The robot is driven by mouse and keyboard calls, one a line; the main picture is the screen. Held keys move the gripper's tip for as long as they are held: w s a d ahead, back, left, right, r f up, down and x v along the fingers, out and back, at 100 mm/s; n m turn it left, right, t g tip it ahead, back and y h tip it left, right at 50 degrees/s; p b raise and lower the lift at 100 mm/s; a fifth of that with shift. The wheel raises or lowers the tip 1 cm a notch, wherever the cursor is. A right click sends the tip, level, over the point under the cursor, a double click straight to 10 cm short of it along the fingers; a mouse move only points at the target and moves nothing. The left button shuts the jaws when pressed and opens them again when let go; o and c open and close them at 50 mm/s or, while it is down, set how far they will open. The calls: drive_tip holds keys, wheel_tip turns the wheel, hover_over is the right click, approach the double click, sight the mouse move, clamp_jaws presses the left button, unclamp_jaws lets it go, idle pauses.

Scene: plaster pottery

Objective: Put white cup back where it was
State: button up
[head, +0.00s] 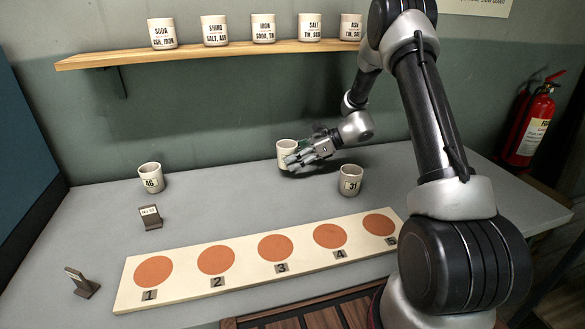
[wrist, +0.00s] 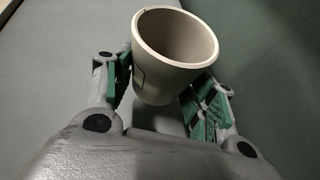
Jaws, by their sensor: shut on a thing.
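My gripper (head: 303,157) is shut on a white cup (head: 285,152) near the back of the grey table. In the wrist view the cup (wrist: 176,55) stands mouth up between the green-padded fingers of my gripper (wrist: 165,90), and it looks empty. Part of a dark-edged label shows on its left side, but I cannot read it. Whether its base touches the table I cannot tell. Two other white cups stand upright on the table: one marked 46 (head: 151,178) at the left and one marked 31 (head: 351,180) to the right of my gripper.
A pale board (head: 190,289) with numbered orange discs lies along the table's front. A small sign (head: 150,217) and a dark stand (head: 82,284) are at the left. A wooden shelf (head: 200,50) above holds several labelled cups. The table's back-left middle is clear.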

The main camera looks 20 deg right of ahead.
drive_tip(key=shift+f, duration=1.8)
drive_tip(key=shift+f, duration=0.1)
drive_tip(key=shift+f, duration=0.1)
drive_tip(key=o, duration=1.2)
